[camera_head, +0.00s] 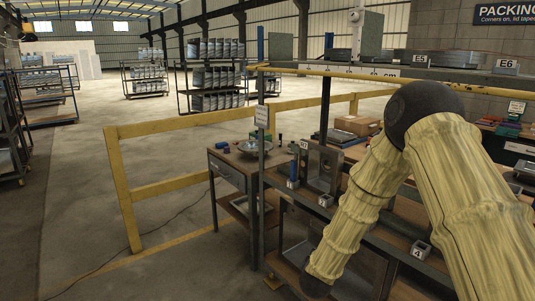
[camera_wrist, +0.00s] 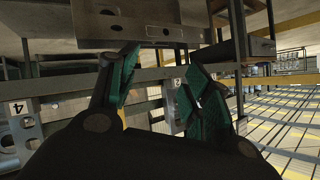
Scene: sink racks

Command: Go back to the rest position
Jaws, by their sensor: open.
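My gripper (camera_wrist: 162,62) shows in the wrist view with its two green-padded fingers apart and nothing between them. A metal panel with holes (camera_wrist: 95,30) spans the top of that view, beyond the fingertips; I cannot tell the exact gap. In the head view my arm, in a pale yellow sleeve, rises at the right, bends at a dark joint and reaches down in front of the rack (camera_head: 380,240). The gripper itself is hidden or out of frame there.
A side table (camera_head: 230,168) with a metal bowl (camera_head: 256,147) stands left of the rack. A yellow railing (camera_head: 170,185) runs behind.

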